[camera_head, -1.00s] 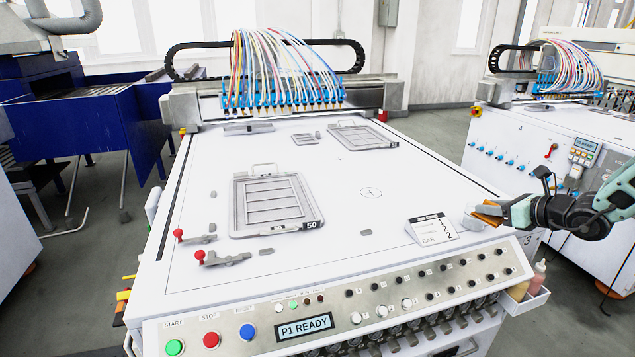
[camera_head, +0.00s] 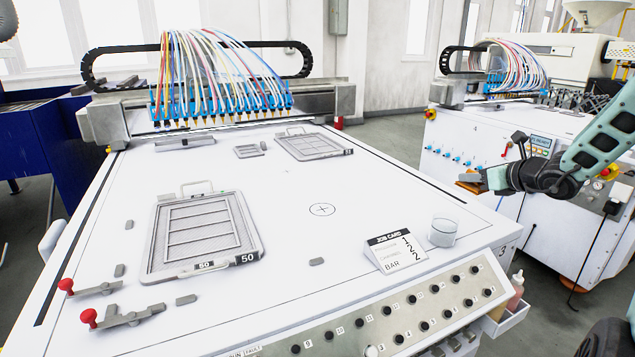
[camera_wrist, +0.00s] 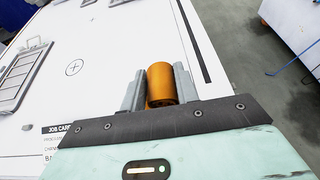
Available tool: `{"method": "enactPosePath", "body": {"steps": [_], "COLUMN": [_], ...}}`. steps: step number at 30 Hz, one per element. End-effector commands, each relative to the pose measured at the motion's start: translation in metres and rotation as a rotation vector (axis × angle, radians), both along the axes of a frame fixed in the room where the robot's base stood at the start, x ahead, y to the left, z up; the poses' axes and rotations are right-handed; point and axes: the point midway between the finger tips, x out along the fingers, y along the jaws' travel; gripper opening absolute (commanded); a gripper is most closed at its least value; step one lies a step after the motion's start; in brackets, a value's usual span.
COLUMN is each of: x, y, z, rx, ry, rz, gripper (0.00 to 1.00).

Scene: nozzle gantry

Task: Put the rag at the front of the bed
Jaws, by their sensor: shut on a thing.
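My gripper (camera_head: 482,180) is at the right of the head view, by the bed's right edge and beyond the clear cup. It is shut on an orange, rolled-looking piece that I take to be the rag (camera_head: 468,178). In the wrist view the orange rag (camera_wrist: 160,85) sits between the two grey fingers, above the bed. The white bed (camera_head: 290,240) has its front edge along the control panel. How high the rag is above the bed is hard to tell.
A job card (camera_head: 396,252) and a clear cup (camera_head: 443,232) stand at the bed's front right. A grey framed plate (camera_head: 203,232) and red-knobbed clamps (camera_head: 115,316) are at the left. A nozzle gantry (camera_head: 220,100) spans the back. The front middle is mostly clear.

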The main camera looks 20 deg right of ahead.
Motion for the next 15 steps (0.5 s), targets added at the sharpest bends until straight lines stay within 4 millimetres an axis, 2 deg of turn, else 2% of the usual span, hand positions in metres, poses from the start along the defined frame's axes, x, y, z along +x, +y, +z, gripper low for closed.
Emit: {"method": "enactPosePath", "body": {"steps": [5,15], "x": [0.0,0.0], "y": [0.0,0.001], "z": [-0.002,-0.056], "rx": [0.001,0.005], "ry": [0.0,0.001], "rz": [0.001,0.0], "gripper": [0.08,0.08]}}
